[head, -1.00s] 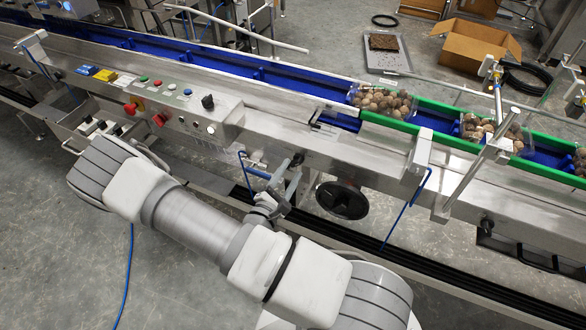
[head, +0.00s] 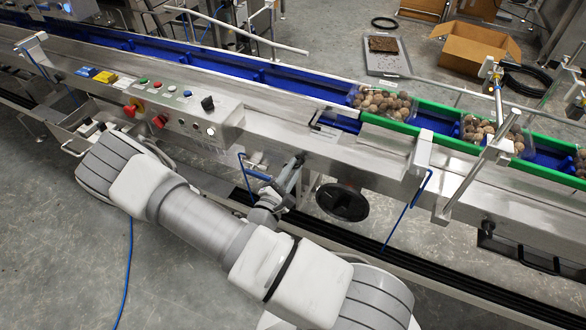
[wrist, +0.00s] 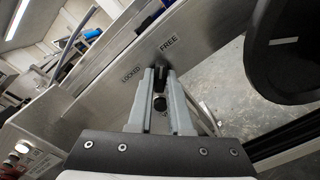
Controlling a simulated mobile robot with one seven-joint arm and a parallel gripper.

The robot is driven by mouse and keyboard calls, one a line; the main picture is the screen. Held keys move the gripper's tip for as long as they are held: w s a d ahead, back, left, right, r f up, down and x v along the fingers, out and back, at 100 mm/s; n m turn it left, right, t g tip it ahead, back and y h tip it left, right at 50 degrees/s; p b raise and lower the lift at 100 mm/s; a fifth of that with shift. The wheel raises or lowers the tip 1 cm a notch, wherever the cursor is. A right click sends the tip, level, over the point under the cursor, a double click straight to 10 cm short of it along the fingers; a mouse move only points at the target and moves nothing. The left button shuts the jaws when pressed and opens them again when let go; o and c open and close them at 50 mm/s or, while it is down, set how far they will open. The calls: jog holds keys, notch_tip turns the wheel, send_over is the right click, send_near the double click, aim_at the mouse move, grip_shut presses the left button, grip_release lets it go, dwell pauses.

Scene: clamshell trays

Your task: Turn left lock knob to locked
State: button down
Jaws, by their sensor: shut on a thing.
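In the wrist view my gripper (wrist: 160,74) is shut on a small dark lock knob (wrist: 159,76), mostly hidden between the fingertips. The knob is on a steel panel (wrist: 110,68) of the conveyor's side. The printed word LOCKED (wrist: 131,76) is to the left of the fingertips, and FREE (wrist: 168,43) is above them, slightly right. The knob's exact pointing direction is hard to tell. In the head view my gripper (head: 294,164) reaches the conveyor's near side, left of a black handwheel (head: 342,202); the knob itself cannot be made out there.
A blue-handled rod (head: 252,174) is close to the left of my gripper. A control box (head: 180,110) with buttons is further left. Clamshell trays of brown produce (head: 382,102) lie on the blue belt between green rails (head: 400,127). The handwheel's rim (wrist: 258,75) is to the right in the wrist view.

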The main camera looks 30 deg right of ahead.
jog(key=shift+n, duration=0.3)
jog(key=n+p, duration=0.8)
jog(key=n, duration=0.9)
jog(key=shift+n, duration=0.3)
dwell(0.5)
jog(key=c, duration=0.8)
grip_release()
jog(key=shift+c, duration=0.2)
jog(key=shift+s, duration=0.1)
